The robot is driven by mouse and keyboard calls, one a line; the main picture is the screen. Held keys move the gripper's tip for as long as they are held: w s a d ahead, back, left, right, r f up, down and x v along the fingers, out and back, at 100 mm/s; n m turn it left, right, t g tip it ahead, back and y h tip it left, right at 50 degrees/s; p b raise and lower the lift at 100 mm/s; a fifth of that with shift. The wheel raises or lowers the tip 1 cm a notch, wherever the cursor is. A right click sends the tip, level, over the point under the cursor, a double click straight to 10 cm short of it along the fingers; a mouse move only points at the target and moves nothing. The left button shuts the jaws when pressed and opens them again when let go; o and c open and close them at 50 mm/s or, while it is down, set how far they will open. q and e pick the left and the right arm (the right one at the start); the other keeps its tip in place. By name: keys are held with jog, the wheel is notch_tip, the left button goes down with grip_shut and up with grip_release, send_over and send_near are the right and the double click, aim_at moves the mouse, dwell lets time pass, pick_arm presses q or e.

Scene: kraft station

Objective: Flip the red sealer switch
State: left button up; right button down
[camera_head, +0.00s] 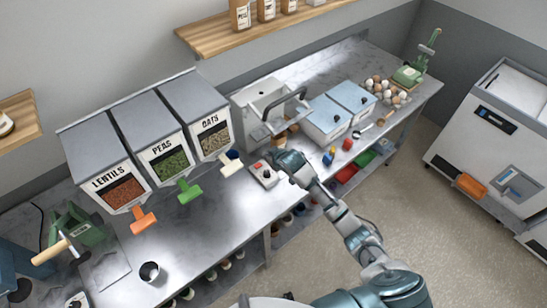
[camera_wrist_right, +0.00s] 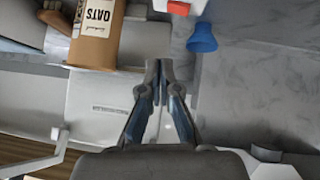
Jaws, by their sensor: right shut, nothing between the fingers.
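The sealer's small white switch box (camera_head: 264,177) sits on the metal counter near its front edge, below the sealer machine. Its red switch (camera_head: 258,166) is on top; whether it is flipped is too small to tell. In the right wrist view, a red part (camera_wrist_right: 179,8) on a white body shows at the top edge, partly cut off. My right gripper (camera_head: 281,157) is just right of the box in the head view, apart from the switch. In the wrist view, its fingertips (camera_wrist_right: 161,64) are together and empty. My left gripper is out of view.
A brown oats bag (camera_wrist_right: 97,30) and a blue cone-shaped piece (camera_wrist_right: 202,38) lie near my right fingers. The sealer machine (camera_head: 262,104) with its dark handle stands behind. Dispensers (camera_head: 165,150) are at left, blue-lidded bins (camera_head: 325,115) at right.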

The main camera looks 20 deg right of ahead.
jog(key=v, duration=0.3)
jog(key=shift+w+d, duration=0.1)
jog(key=shift+d, duration=0.2)
jog(key=shift+a, duration=0.1)
